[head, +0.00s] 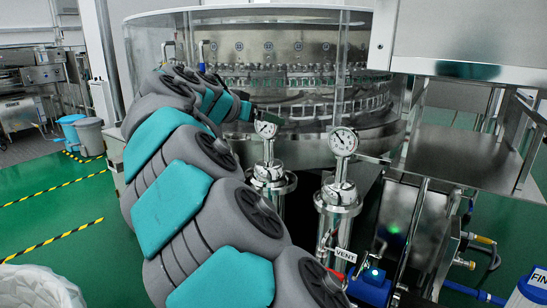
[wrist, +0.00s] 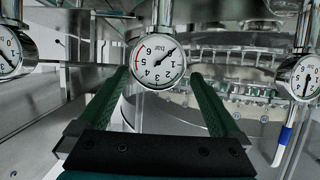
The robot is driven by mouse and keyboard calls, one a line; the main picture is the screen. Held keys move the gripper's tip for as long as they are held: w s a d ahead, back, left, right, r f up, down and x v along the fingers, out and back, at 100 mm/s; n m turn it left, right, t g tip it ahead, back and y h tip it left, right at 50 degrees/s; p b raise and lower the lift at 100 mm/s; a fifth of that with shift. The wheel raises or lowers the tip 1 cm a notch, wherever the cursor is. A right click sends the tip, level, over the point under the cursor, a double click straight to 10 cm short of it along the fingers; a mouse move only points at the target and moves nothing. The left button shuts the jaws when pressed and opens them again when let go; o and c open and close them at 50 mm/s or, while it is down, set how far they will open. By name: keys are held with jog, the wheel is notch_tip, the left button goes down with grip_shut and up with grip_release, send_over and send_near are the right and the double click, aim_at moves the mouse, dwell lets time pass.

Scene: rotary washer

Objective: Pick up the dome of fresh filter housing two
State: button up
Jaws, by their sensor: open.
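Two steel filter housings stand in the head view, a left one (head: 270,182) and a right one (head: 338,205). Each has a domed top with a round pressure gauge above it, the left gauge (head: 266,129) and the right gauge (head: 343,141). I see no number telling which is housing two. My gripper (wrist: 161,73) is open, its green fingers spread either side of a gauge (wrist: 158,62) in the upside-down wrist view. The gauge's stem runs up to the top edge, where its dome is mostly cut off. In the head view my arm hides most of the gripper.
Two more gauges flank the middle one in the wrist view, at left (wrist: 10,54) and right (wrist: 303,76). The round washer (head: 290,100) stands close behind the housings. A VENT tag (head: 345,255) and a blue fitting (head: 370,288) sit low in front of the right housing.

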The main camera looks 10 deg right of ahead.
jog(key=shift+s+f+p+x, duration=0.1)
jog(key=shift+f+x, duration=0.05)
jog(key=shift+x, duration=0.9)
jog(key=shift+s+f+p+x, duration=0.1)
jog(key=shift+p+x, duration=0.05)
jog(key=shift+x, duration=0.85)
jog(key=shift+s+f+p+x, duration=0.1)
jog(key=shift+f+x, duration=0.05)
jog(key=shift+x, duration=0.9)
jog(key=shift+r, duration=0.1)
grip_shut()
